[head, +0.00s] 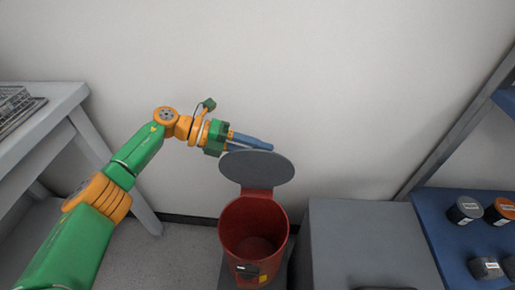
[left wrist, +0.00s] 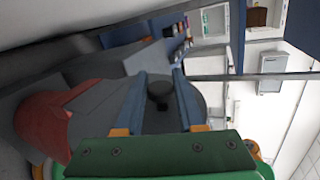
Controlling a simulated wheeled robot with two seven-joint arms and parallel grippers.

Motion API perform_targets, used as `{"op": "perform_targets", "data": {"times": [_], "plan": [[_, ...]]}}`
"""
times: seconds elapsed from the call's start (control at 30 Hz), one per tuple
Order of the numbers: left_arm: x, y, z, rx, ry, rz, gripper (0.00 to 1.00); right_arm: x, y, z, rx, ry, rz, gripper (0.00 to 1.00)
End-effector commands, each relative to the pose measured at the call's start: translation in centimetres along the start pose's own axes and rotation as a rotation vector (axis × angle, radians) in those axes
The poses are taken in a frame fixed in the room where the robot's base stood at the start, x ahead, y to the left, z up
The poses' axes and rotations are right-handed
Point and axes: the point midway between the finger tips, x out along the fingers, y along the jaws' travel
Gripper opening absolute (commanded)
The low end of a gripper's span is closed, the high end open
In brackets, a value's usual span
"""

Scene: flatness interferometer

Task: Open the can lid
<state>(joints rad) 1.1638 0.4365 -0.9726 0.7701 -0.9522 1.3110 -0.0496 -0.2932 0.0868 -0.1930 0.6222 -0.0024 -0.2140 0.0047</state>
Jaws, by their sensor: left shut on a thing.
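The red can (head: 255,235) stands on the floor below the wall, with its mouth open and its dark red inside showing. Its grey round lid (head: 257,168) is raised well above the mouth and tilted back at the hinge side. My left gripper (head: 268,146) reaches in from the left, with its blue fingers along the lid's upper edge. It is shut on the lid, whose grey surface shows between the fingers in the left wrist view (left wrist: 158,118). The red can also shows there at the left (left wrist: 45,122). My right gripper is in neither view.
A grey cabinet or box (head: 360,235) stands close to the can's right. A blue shelf (head: 450,240) with several dark jars is farther right. A white table (head: 50,125) is at the left. Bare wall lies close behind the lid.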

Motion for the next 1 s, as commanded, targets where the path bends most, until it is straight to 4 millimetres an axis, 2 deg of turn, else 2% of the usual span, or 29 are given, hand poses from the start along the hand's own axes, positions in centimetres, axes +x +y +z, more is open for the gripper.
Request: {"op": "perform_targets", "data": {"times": [0.07, 0.1, 0.2, 0.53, 0.8, 1.0], "plan": [[0.0, 0.1, 0.0, 0.0, 0.001, 0.001, 0.0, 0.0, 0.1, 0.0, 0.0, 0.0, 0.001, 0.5], [0.0, 0.1, 0.0, 0.0, 0.001, 0.001, 0.41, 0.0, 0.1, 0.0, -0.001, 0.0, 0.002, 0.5], [0.0, 0.1, 0.0, 0.0, 0.001, 0.001, 0.68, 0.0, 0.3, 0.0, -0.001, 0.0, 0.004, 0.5], [-0.3, 0.1, 0.0, 0.001, -0.001, 0.001, 0.68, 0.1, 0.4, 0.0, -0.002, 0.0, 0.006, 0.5], [-5.6, 0.2, 0.0, 0.0, -0.003, 0.002, 0.68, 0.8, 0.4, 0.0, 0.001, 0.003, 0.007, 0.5], [-7.1, 0.1, 0.0, 0.0, 0.001, 0.001, 0.68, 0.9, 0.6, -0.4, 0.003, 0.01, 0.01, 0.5]]}}
